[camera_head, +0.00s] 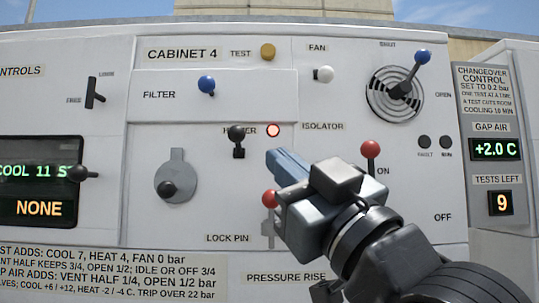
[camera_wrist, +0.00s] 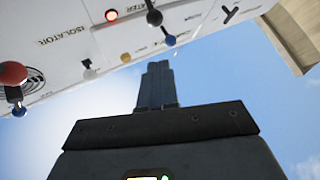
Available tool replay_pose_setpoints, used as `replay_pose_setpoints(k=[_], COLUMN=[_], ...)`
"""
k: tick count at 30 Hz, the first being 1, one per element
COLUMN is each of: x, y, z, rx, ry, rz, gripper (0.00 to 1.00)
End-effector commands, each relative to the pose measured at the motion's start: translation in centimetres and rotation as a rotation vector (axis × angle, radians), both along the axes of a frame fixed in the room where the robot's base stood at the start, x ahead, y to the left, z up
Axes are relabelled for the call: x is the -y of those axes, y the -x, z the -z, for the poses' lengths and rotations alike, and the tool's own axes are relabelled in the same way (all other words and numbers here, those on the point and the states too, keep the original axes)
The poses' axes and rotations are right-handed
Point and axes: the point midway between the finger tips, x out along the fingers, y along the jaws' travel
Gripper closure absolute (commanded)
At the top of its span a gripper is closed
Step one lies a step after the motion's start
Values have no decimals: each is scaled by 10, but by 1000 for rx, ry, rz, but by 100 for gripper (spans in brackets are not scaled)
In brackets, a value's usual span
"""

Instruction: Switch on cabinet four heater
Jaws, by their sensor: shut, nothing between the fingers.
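The heater switch (camera_head: 237,133) is a short black-knobbed lever on the white Cabinet 4 panel, its knob at the top of its dark slot and partly covering the HEATER label. It also shows at the top of the wrist view (camera_wrist: 154,18). A red lamp (camera_head: 273,130) beside it is lit; it is also lit in the wrist view (camera_wrist: 111,15). My gripper (camera_head: 276,160) is shut and empty, its blue-grey fingers pointing up and left, below the lamp and right of the heater lever. In the wrist view the closed fingers (camera_wrist: 157,68) appear apart from the lever.
Red-knobbed isolator lever (camera_head: 370,150) and another red knob (camera_head: 269,198) flank my gripper. Nearby are the blue filter knob (camera_head: 206,85), white fan knob (camera_head: 324,74), yellow test button (camera_head: 267,51), round vent with lever (camera_head: 394,93), and grey rotary plate (camera_head: 176,178). A right display (camera_head: 500,203) reads 9.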

Motion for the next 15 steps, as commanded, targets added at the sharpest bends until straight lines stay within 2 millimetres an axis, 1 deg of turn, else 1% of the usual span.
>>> replay_pose_setpoints(k=[1,3,6,9,15], x=[5,9,13,15,15], y=[8,16,24,28,29], z=[5,7,9,10,10], rx=[1,0,0,1,0], ry=[-2,-2,-1,-1,0], rz=[1,0,0,0,0], gripper=[100,100,100,100,100])
